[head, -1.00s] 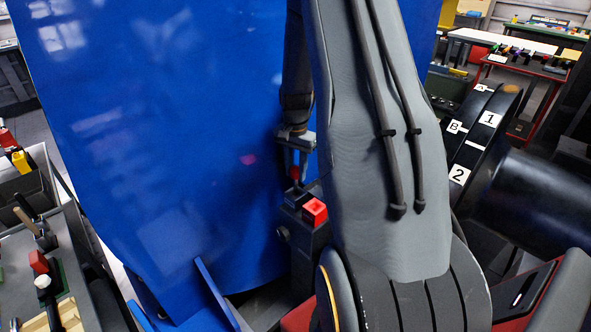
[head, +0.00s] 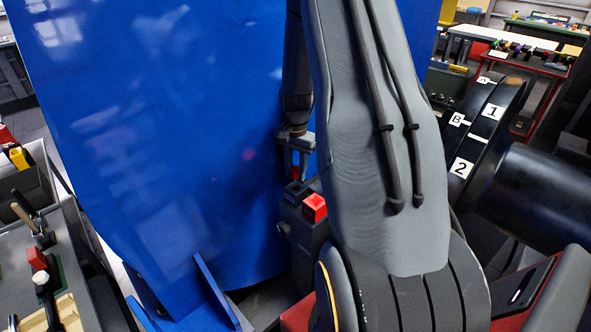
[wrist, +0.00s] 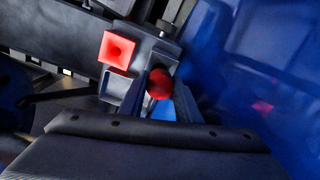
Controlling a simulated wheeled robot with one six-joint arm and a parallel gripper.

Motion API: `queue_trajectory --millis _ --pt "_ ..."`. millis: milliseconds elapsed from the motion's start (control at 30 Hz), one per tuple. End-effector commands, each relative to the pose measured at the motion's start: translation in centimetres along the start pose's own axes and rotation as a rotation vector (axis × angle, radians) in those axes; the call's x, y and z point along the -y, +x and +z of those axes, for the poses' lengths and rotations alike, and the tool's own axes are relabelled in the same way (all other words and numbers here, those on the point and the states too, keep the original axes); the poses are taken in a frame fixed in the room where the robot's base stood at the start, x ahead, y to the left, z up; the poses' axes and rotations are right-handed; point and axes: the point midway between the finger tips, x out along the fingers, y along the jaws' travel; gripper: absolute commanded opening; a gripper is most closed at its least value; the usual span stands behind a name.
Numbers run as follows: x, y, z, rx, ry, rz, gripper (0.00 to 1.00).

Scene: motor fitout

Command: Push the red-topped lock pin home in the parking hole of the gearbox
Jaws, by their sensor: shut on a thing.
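My gripper (head: 297,168) is shut on the red-topped lock pin (head: 296,173), upright just above the dark gearbox (head: 307,238). In the wrist view the pin's round red top (wrist: 159,84) sits between the two fingers. The pin's lower end meets or hides behind a dark raised block (head: 297,190) at the back left of the gearbox top. The parking hole itself cannot be made out, and how deep the pin sits cannot be told.
A large blue panel (head: 170,130) stands close behind and left of the gripper. A black drum with number labels (head: 485,125) is at the right. A grey tool bench (head: 70,240) is at the left. My arm hides the gearbox's right side.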

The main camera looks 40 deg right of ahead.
Motion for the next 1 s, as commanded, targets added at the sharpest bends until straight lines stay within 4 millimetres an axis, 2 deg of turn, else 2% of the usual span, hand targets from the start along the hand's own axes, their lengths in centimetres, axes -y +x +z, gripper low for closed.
queue_trajectory --millis 100,133,267,533,667,1000 --pt "0.0 0.3 0.0 0.0 0.001 0.0 0.04" --pt "0.0 0.3 0.0 0.0 0.001 0.0 0.32" --pt "0.0 0.3 -0.1 -0.001 0.001 0.0 0.52" --pt "0.0 0.2 -0.1 -0.001 0.001 -0.001 0.52" --pt "0.1 -0.5 -0.1 -0.003 0.001 -0.003 0.52" --pt "0.1 -5.2 -0.1 -0.003 0.0 -0.002 0.52"
